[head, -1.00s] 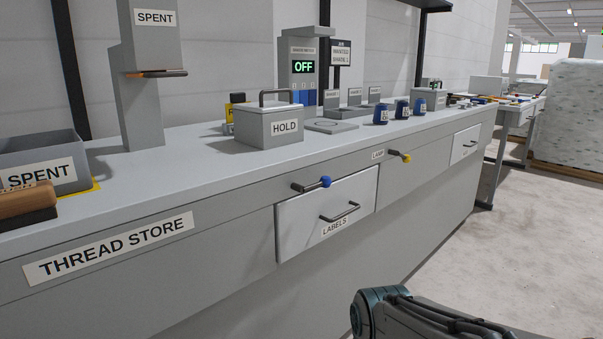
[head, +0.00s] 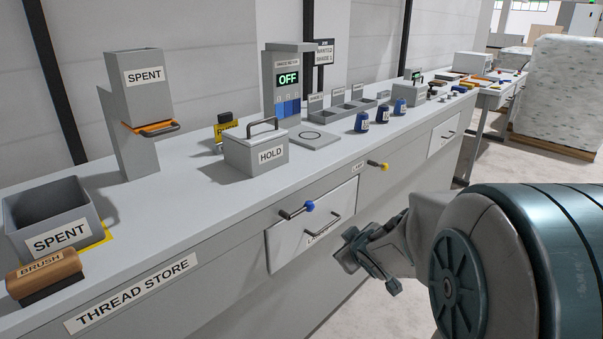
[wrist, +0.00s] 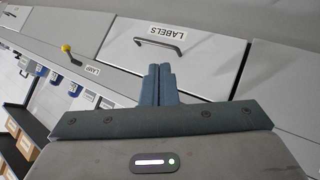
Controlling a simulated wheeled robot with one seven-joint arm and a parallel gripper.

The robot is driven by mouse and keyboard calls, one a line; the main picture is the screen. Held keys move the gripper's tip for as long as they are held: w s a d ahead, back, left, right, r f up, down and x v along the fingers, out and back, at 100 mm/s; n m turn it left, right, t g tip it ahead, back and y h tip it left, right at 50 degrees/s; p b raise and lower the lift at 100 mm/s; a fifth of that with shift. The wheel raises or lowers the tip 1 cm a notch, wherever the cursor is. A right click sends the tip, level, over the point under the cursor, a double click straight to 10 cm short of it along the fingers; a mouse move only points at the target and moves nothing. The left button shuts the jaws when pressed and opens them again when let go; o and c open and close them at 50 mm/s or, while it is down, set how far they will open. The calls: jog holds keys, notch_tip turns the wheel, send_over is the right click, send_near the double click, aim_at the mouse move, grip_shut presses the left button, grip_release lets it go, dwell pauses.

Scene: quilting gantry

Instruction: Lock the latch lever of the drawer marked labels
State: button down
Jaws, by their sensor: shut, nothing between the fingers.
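The drawer marked labels (head: 290,250) is a pale front panel in the grey counter, with a dark bar handle (head: 322,231). It looks closed. Its latch lever (head: 294,212) is a dark bar with a blue knob (head: 309,206), lying roughly sideways above the drawer, knob to the right. My gripper (head: 352,250) is in front of the drawer's lower right part, covering some of its label. In the wrist view the drawer front (wrist: 205,52) appears upside down, and my fingers (wrist: 158,84) are together and empty, apart from the handle. The blue knob does not show there.
A lever with a yellow knob (head: 384,166) marked lamp sits to the right. On the counter are the HOLD box (head: 257,160), blue spools (head: 362,122), a SPENT bin (head: 50,215) and a brush (head: 45,272).

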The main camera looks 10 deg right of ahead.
jog(key=w+a+r+n+t+y+p, duration=0.1)
jog(key=r+n+y+p, duration=0.1)
jog(key=r, duration=0.3)
jog(key=w+a+r+n+t+y+p, duration=0.1)
jog(key=w+a+r+n+y+p, duration=0.1)
jog(key=r+p, duration=0.3)
jog(key=shift+a+r+n+y+p, duration=0.25)
jog(key=shift+r+n+y+p, duration=0.1)
jog(key=shift+y, duration=0.55)
jog(key=d+f+b+x, duration=0.1)
jog(key=f+b+x, duration=0.1)
jog(key=x, duration=1.1)
jog(key=shift+s+d+b, duration=0.25)
jog(key=shift+d+b, duration=0.15)
jog(key=shift+b, duration=0.25)
jog(key=shift+d+p, duration=0.2)
jog(key=shift+p, duration=0.5)
